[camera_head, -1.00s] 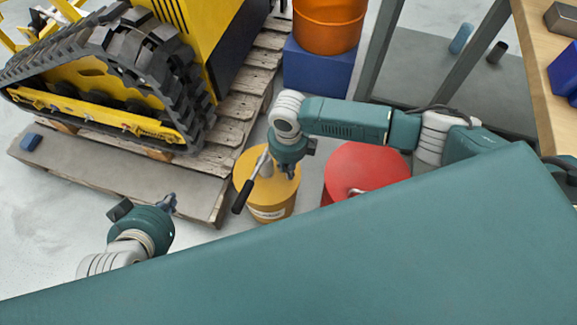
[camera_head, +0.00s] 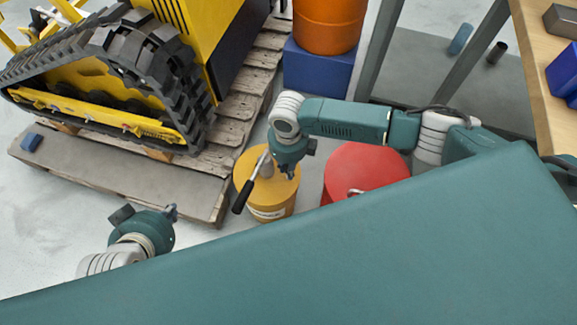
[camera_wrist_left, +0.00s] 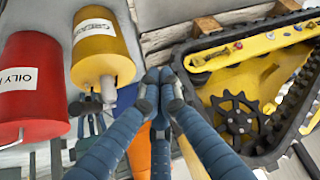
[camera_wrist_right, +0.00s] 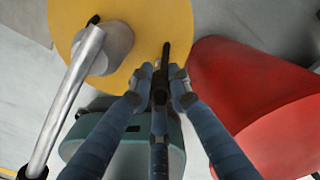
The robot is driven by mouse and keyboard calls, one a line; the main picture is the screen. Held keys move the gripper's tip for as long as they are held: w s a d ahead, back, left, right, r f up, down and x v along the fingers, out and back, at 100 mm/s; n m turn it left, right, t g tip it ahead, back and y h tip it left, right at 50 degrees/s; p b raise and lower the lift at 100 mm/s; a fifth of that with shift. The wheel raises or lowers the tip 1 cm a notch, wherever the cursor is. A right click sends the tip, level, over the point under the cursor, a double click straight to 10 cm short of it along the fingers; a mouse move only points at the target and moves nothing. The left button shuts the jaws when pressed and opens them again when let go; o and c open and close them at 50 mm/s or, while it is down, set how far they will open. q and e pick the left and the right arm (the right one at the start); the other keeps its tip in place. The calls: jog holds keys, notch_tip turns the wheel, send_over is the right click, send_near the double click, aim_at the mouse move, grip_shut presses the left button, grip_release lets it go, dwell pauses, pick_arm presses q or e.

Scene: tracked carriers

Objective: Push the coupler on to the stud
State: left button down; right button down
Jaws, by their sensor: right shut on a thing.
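My right gripper (camera_head: 290,172) hangs beside the pump on the yellow drum's lid. In the right wrist view its fingers (camera_wrist_right: 158,88) are shut on a thin dark piece (camera_wrist_right: 164,62), which may be the coupler. My left gripper (camera_head: 170,210) is in front of the pallet; in the left wrist view its fingertips (camera_wrist_left: 160,77) are together with nothing seen between them. The tracked carrier (camera_head: 110,75) stands on the pallet. Small fittings (camera_wrist_left: 238,45) show on its yellow track frame in the left wrist view; I cannot tell which is the stud.
The yellow grease drum (camera_head: 270,208) carries a pump lever (camera_head: 243,193). A red drum (camera_head: 360,170) stands right of it. An orange drum (camera_head: 327,25) sits on a blue box (camera_head: 318,70). A small blue block (camera_head: 31,142) lies on the pallet (camera_head: 120,180). A workbench is at right.

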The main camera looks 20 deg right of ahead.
pick_arm(q)
jog(key=shift+s+a+f, duration=0.15)
jog(key=shift+s+f, duration=0.05)
jog(key=shift+s, duration=0.15)
jog(key=shift+w+r, duration=0.1)
jog(key=shift+w, duration=0.05)
jog(key=shift+w+d+r+t, duration=0.15)
jog(key=shift+w+d+r, duration=0.1)
jog(key=shift+w, duration=0.2)
jog(key=shift+w+d+r+t, duration=0.15)
jog(key=shift+w+r, duration=0.05)
jog(key=shift+w, duration=0.25)
pick_arm(e)
jog(key=shift+f, duration=0.35)
pick_arm(q)
jog(key=shift+w+d+r, duration=0.1)
jog(key=shift+w+r, duration=0.2)
jog(key=shift+w, duration=0.15)
pick_arm(e)
jog(key=shift+f, duration=0.15)
pick_arm(q)
jog(key=shift+w+d+r+t+h+b, duration=0.15)
jog(key=shift+w+d+r+t+b, duration=0.1)
jog(key=shift+w+r+t, duration=0.2)
jog(key=shift+w+d+r+t+h+b, duration=0.1)
jog(key=shift+w+r+t+h+b, duration=0.1)
jog(key=shift+w+r+t, duration=0.3)
pick_arm(e)
jog(key=shift+f, duration=0.35)
